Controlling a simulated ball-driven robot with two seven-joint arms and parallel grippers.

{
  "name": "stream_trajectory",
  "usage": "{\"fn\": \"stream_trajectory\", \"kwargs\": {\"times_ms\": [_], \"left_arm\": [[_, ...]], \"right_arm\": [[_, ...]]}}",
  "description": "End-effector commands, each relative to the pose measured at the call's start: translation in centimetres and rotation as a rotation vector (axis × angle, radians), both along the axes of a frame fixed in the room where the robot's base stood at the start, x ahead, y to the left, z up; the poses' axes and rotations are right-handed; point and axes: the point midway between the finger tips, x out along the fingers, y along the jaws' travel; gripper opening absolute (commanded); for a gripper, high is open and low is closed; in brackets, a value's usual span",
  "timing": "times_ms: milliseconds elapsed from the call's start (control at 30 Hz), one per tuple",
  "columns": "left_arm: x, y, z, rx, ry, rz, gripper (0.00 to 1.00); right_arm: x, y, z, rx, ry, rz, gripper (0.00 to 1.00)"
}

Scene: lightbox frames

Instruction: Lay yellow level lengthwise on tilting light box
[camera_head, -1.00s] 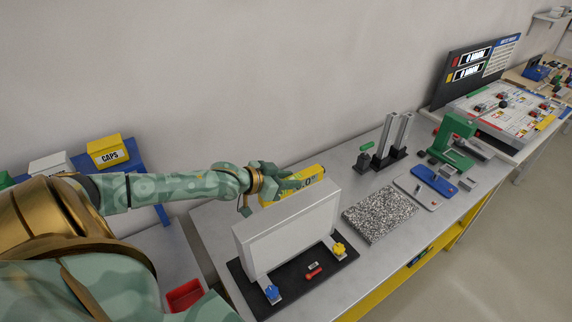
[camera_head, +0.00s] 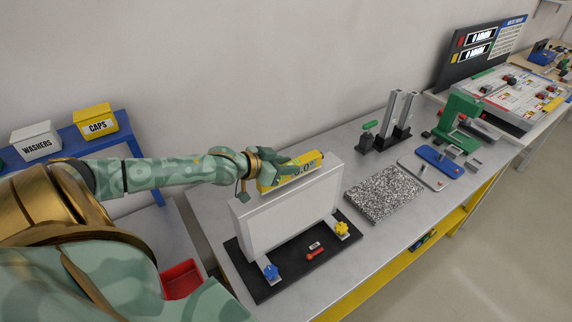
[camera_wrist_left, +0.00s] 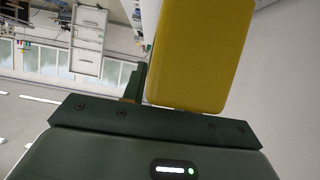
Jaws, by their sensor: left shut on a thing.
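The yellow level (camera_head: 308,160) is a long bar with a dark digital readout on its side. My left gripper (camera_head: 282,171) is shut on it and holds it at or just above the top edge of the light box; I cannot tell whether they touch. In the left wrist view the level (camera_wrist_left: 200,55) rises from my jaws as a plain yellow block. The tilting light box (camera_head: 290,219) is a white panel standing steeply on a black base, with a blue knob (camera_head: 271,271) and a yellow knob (camera_head: 342,228) in front. My right gripper is not in view.
A granite slab (camera_head: 384,194) lies right of the light box. Beyond it are grey upright posts (camera_head: 390,122), a blue tool on a plate (camera_head: 438,160) and a green stand (camera_head: 461,120). A red bin (camera_head: 181,279) and a yellow CAPS box (camera_head: 96,121) are at left.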

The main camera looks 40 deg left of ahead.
Motion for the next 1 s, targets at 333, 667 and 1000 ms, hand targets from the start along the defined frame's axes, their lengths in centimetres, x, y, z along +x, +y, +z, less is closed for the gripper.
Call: {"fn": "stream_trajectory", "kwargs": {"times_ms": [333,667,1000], "left_arm": [[0.0,0.0,0.1,0.000,-0.002,0.000,0.00],[0.0,0.0,-0.5,0.000,-0.002,0.000,0.00],[0.0,0.0,-0.9,0.001,-0.001,-0.001,0.51]], "right_arm": [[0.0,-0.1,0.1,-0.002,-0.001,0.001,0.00],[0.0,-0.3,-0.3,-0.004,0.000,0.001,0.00],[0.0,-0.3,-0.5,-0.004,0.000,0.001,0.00]]}}
